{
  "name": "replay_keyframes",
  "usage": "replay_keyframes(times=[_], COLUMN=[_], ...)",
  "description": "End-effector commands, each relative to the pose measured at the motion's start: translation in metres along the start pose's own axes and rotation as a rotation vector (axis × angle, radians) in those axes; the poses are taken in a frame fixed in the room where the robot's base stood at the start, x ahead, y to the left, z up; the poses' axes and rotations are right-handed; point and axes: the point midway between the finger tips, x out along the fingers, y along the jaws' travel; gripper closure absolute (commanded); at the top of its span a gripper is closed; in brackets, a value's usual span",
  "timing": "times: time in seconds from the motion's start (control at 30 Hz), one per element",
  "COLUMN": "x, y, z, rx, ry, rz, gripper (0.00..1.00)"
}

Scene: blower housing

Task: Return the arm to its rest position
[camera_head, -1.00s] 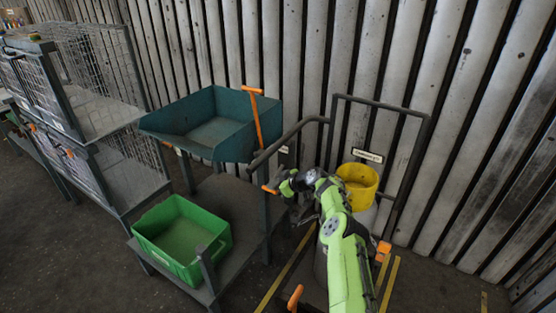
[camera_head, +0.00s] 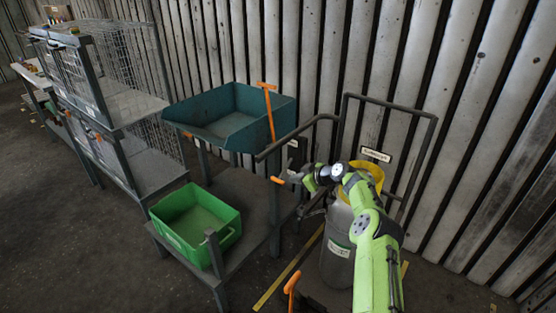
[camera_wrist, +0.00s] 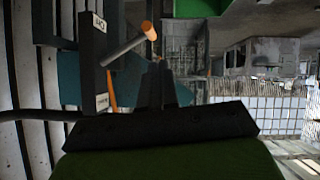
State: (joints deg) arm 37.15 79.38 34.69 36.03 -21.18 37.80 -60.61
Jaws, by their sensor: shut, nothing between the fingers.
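My arm (camera_head: 374,250) is raised and bent in front of a hand cart on the right of the head view. My gripper is small and dark there, near an orange-tipped lever (camera_head: 277,180). In the wrist view my gripper (camera_wrist: 162,72) shows two dark fingers close together, shut with nothing between them. The lever (camera_wrist: 128,46) also shows there, sticking out from a dark labelled box (camera_wrist: 92,60) just beyond and left of the fingertips. I cannot tell the exact gap between lever and fingers.
A grey cylinder (camera_head: 337,258) with a yellow top (camera_head: 377,171) stands in the cart frame (camera_head: 430,135), close behind my arm. A bench holds a teal bin (camera_head: 230,135) and a green crate (camera_head: 190,240). Wire cages (camera_head: 125,65) stand left. Floor is open at lower left.

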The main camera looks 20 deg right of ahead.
Motion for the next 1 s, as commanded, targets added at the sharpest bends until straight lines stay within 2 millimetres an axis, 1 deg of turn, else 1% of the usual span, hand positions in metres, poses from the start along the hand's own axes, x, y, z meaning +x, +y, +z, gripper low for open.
replay_keyframes(times=[0.07,0.13,0.17,0.27,0.3,0.37,0.4,0.47,0.5,0.57,0.6,0.67,0.7,0.77,0.8,0.87,0.9,0.97,1.0], x=[0.000,-0.002,-0.005,-0.021,-0.032,-0.050,-0.065,-0.091,-0.110,-0.141,-0.163,-0.198,-0.222,-0.259,-0.284,-0.320,-0.344,-0.378,-0.399], y=[-0.001,-0.005,-0.010,-0.040,-0.057,-0.083,-0.100,-0.126,-0.143,-0.167,-0.183,-0.205,-0.220,-0.241,-0.254,-0.274,-0.287,-0.306,-0.318], z=[-0.001,-0.013,-0.024,-0.080,-0.104,-0.136,-0.155,-0.179,-0.193,-0.209,-0.218,-0.227,-0.231,-0.233,-0.232,-0.226,-0.220,-0.208,-0.198], rx=[-0.001,-0.009,-0.015,-0.042,-0.050,-0.057,-0.058,-0.055,-0.050,-0.035,-0.022,0.007,0.031,0.073,0.105,0.161,0.204,0.271,0.319], ry=[0.000,-0.006,-0.013,-0.066,-0.101,-0.161,-0.202,-0.264,-0.305,-0.364,-0.400,-0.448,-0.474,-0.508,-0.524,-0.542,-0.549,-0.551,-0.549], rz=[-0.001,-0.012,-0.022,-0.075,-0.096,-0.119,-0.124,-0.123,-0.116,-0.092,-0.072,-0.033,-0.004,0.043,0.077,0.126,0.158,0.202,0.227], gripper=[1.00,1.00,1.00,1.00,1.00,1.00,1.00,1.00,1.00,1.00,1.00,1.00,1.00,1.00,1.00,1.00,1.00,1.00,1.00])
